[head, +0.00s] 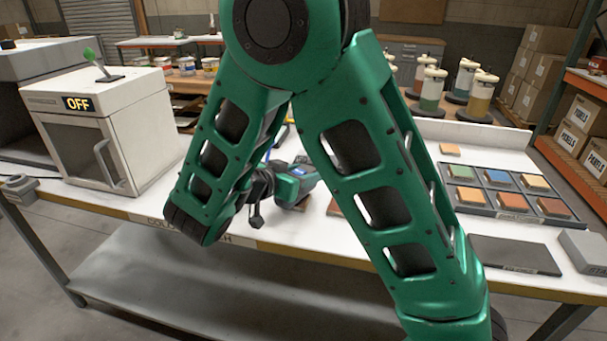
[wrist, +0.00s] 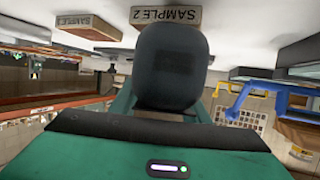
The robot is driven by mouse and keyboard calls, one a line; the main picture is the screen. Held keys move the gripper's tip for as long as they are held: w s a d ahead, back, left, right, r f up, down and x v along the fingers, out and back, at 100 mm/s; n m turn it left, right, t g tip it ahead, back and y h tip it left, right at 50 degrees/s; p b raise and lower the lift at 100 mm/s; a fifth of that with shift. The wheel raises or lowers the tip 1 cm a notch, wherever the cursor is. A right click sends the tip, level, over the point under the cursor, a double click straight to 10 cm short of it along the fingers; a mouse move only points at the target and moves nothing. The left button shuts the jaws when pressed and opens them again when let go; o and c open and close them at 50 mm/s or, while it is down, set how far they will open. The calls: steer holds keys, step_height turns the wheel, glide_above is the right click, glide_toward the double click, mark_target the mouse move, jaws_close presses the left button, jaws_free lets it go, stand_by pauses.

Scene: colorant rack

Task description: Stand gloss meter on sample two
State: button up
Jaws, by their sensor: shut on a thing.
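A dark, rounded block, which I take to be the gloss meter (wrist: 172,68), stands between the green sides of my gripper (wrist: 165,108) in the wrist view. My gripper is shut on it. The sample two block (wrist: 166,16), with its "SAMPLE 2" label, is just past the meter's far end, partly overlapped by it. I see no clear contact between them. The wrist picture appears upside down, with the white tabletop along its top. In the head view my gripper (head: 288,188) is low over the bench, partly hidden behind my arm, and the meter cannot be made out clearly.
A white cabinet (head: 105,130) marked "OFF" stands on the left of the bench. A dark tray (head: 484,209) of coloured panels, a dark flat plate (head: 513,254) and a grey block (head: 583,251) are on the right. Another sample block (wrist: 88,27) is beside sample two.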

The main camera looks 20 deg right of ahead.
steer(key=o, duration=1.4)
steer(key=shift+f, duration=0.1)
steer(key=v, duration=1.2)
steer(key=shift+a, duration=0.1)
